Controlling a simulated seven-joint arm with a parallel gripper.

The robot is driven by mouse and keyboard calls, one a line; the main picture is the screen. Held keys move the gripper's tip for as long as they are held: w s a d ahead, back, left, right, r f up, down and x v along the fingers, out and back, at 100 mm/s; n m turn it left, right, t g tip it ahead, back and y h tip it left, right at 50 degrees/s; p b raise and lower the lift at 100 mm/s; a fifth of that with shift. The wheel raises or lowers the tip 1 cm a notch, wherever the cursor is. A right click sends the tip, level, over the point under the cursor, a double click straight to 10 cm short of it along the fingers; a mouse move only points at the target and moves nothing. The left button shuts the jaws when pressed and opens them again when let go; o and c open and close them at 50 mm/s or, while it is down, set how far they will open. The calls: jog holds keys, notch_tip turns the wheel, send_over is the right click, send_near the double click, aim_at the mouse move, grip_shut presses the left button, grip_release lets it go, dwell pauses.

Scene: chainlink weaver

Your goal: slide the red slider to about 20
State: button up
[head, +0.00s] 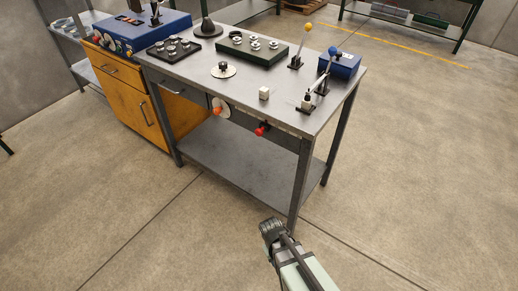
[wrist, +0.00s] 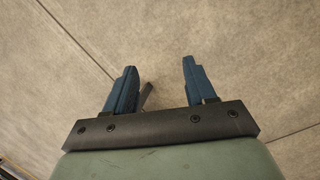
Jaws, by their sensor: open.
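I cannot surely pick out the red slider. A red knob (head: 263,129) sticks out from the front edge of the grey workbench (head: 185,74); another red-orange knob (head: 217,111) sits by a pale disc left of it. Small red parts (head: 129,53) also show on the front of the blue console (head: 140,35) at the upper left. No scale or number is readable. My gripper (head: 270,228) is low at the bottom centre, in front of the bench and apart from it. In the wrist view my gripper (wrist: 159,65) is open and empty, with bare floor beyond its blue fingers.
On the bench are a dark green block with knobs (head: 252,49), a black tray (head: 173,49), a white cube (head: 264,93), a yellow-topped lever (head: 300,45), a blue box (head: 345,65) and a blue-topped lever (head: 326,70). A yellow cabinet (head: 130,95) adjoins left. Front floor is clear.

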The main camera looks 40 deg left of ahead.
jog(key=a+r+n+t, duration=0.4)
jog(key=a+r, duration=0.2)
jog(key=a, duration=0.6)
jog(key=n+t+y, duration=0.3)
jog(key=n+t, duration=1.1)
jog(key=n, duration=0.6)
send_near(258, 133)
jog(key=w, duration=1)
jog(key=shift+w, duration=0.35)
jog(key=shift+c, duration=0.3)
grip_shut()
